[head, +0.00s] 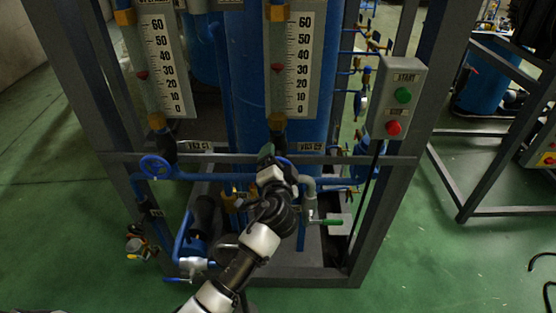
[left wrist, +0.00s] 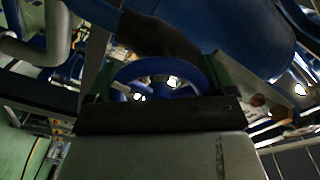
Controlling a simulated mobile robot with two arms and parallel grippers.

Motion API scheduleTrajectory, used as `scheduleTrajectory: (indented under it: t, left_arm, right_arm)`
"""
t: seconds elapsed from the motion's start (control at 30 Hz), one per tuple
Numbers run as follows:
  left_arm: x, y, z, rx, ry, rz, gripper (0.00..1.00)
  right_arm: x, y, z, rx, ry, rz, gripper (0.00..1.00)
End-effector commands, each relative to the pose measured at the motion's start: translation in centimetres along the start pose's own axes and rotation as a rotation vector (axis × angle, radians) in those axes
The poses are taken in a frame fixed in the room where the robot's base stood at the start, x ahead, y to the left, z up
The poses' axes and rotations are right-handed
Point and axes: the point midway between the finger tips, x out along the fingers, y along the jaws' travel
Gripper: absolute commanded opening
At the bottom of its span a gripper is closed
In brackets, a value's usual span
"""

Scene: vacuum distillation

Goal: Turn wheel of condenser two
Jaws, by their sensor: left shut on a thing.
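The blue wheel of condenser two (head: 284,161) sits on the frame's front bar, beside a label ending in C2 (head: 311,147). My left gripper (head: 269,158) is at this wheel and hides most of it in the head view. In the left wrist view the blue wheel (left wrist: 160,66) arches just beyond the gripper's palm, between the fingers. The left gripper is shut on the wheel; the exact finger contact is dark and hard to see. My right gripper is in neither view.
A second blue wheel (head: 155,167) is to the left, near a label ending in C1 (head: 197,146). A green-handled valve (head: 327,222) is just below right. A start button box (head: 397,98) hangs on the right post. Two scale gauges stand above.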

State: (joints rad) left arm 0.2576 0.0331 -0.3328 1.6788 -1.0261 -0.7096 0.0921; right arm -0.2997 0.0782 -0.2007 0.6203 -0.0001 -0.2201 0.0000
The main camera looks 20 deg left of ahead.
Motion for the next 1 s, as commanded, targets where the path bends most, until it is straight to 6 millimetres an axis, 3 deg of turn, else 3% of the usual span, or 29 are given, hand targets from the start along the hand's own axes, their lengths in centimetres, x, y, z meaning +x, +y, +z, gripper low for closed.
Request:
scheduleTrajectory:
  t: [0.7, 0.73, 0.8, 1.0]
  left_arm:
    - [-0.02, 0.06, -0.03, 0.078, 0.001, 0.000, 0.60]
    - [-0.02, 0.06, -0.03, 0.078, 0.001, 0.000, 0.87]
    - [-0.02, 0.06, -0.03, 0.077, 0.001, 0.000, 0.98]
    - [-0.02, 0.05, -0.02, 0.077, 0.001, 0.000, 1.00]
  right_arm:
    - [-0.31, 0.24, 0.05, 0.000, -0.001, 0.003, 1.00]
    - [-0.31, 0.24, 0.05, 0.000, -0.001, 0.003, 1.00]
    - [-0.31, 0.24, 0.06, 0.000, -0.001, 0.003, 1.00]
    - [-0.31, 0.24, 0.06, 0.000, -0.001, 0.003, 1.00]
